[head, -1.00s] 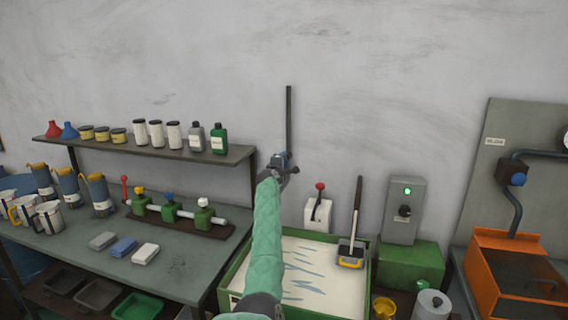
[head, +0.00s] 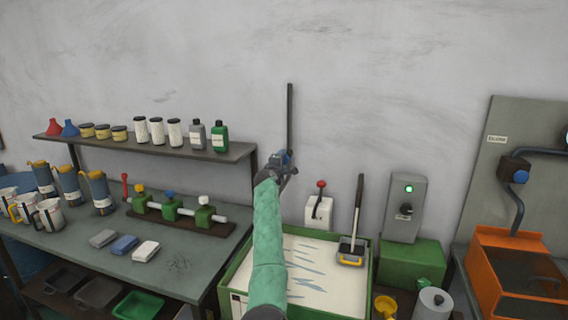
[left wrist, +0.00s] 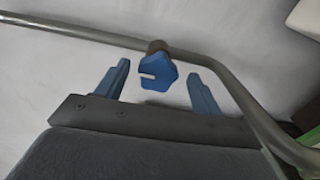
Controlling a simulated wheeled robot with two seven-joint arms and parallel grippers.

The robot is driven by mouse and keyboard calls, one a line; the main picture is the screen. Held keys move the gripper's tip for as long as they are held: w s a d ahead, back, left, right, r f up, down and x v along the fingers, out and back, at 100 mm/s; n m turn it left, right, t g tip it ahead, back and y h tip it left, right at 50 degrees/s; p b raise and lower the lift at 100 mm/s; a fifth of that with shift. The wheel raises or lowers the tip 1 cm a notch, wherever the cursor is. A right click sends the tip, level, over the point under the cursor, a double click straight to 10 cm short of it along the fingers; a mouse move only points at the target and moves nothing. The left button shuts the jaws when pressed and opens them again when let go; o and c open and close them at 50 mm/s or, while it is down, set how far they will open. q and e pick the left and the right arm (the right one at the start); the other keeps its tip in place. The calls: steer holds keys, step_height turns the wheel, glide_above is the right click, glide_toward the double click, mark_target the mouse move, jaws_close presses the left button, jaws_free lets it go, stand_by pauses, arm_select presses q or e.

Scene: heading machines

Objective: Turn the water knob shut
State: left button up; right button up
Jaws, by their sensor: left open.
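The blue water knob (left wrist: 158,74) shows in the left wrist view. It is lobed, with a pale slot mark on its face, and sits on a brown stem at a grey pipe (left wrist: 225,68). My left gripper (left wrist: 158,70) is open, its blue fingers on either side of the knob with visible gaps. In the head view my left gripper (head: 286,161) is at the lower end of the upright pipe (head: 290,115) on the wall. There the gripper and my green-sleeved arm largely hide the knob. My right gripper is in neither view.
A green-rimmed tray (head: 235,270) lies below my arm. A bench (head: 75,240) with jugs and valves and a shelf (head: 100,145) with bottles stand left. A switch box (head: 404,212) and an orange machine (head: 495,240) with another blue knob (head: 519,177) are right.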

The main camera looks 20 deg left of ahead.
arm_select(q)
steer(key=shift+s+a+b, duration=0.15)
steer(key=shift+s+b, duration=0.6)
steer(key=shift+s, duration=1.8)
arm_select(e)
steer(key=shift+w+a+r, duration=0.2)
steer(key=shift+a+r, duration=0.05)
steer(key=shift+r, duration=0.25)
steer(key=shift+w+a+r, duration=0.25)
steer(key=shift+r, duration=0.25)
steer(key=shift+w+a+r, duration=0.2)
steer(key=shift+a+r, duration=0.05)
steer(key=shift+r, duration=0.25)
arm_select(q)
steer(key=shift+f, duration=0.1)
